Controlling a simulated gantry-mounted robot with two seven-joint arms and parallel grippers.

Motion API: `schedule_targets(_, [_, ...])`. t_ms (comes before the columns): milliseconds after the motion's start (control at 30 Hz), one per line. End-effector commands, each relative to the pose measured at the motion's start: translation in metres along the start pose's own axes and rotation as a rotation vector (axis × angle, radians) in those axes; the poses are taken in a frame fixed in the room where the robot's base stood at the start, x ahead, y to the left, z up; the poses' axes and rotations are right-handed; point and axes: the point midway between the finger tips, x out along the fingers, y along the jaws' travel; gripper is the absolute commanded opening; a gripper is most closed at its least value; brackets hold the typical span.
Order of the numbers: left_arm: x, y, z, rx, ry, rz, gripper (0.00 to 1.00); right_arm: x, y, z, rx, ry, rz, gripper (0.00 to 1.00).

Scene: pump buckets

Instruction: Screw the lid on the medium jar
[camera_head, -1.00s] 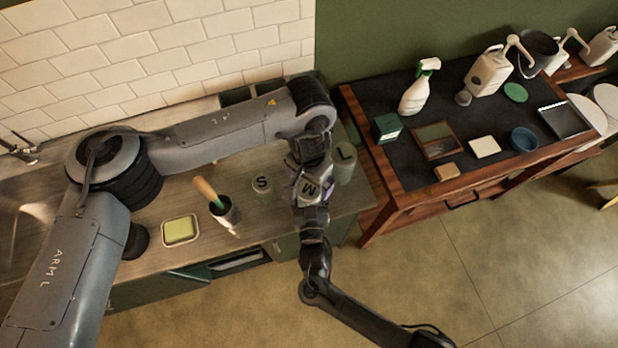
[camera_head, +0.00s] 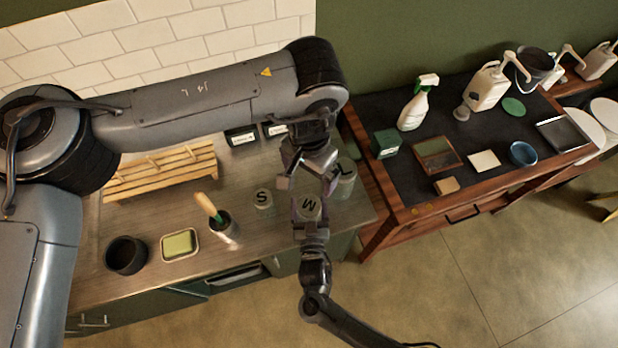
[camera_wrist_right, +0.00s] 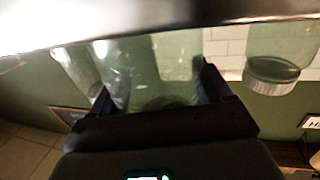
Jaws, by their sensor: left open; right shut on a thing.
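The medium jar's lid (camera_head: 309,205), marked M, sits on top of the medium jar on the counter in the head view. How tightly it is seated cannot be told. My right gripper (camera_head: 309,218) is shut on the jar from the front. In the right wrist view the jar's clear glass (camera_wrist_right: 165,65) stands between the dark fingers. My left gripper (camera_head: 308,182) is open, just behind and above the lid, with its fingers spread and nothing between them. Most of the jar's body is hidden by the lid and the grippers.
The small jar (camera_head: 263,199), marked S, stands left of the medium jar, and the large jar (camera_head: 346,185), marked L, close on its right.

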Motion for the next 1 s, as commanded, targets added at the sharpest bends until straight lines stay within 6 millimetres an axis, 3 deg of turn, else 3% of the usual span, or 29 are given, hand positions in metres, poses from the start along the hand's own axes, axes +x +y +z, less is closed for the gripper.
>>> schedule_targets(400, [-0.006, 0.0, 0.0, 0.0, -0.001, 0.0, 1.0, 0.0, 0.0, -0.001, 0.001, 0.001, 0.0, 0.0])
schedule_targets(433, [-0.006, 0.0, 0.0, 0.0, -0.001, 0.0, 1.0, 0.0, 0.0, -0.001, 0.001, 0.001, 0.0, 0.83])
schedule_targets(533, [-0.006, 0.0, 0.0, 0.0, -0.001, 0.0, 1.0, 0.0, 0.0, -0.001, 0.001, 0.001, 0.0, 0.98])
schedule_targets(833, [-0.006, 0.0, 0.0, 0.0, -0.001, 0.0, 1.0, -0.002, 0.0, 0.0, 0.0, 0.0, 0.0, 1.0])
schedule_targets(1000, [-0.004, 0.0, 0.0, 0.0, -0.001, 0.0, 1.0, -0.017, 0.0, 0.002, 0.002, -0.001, 0.0, 1.0])
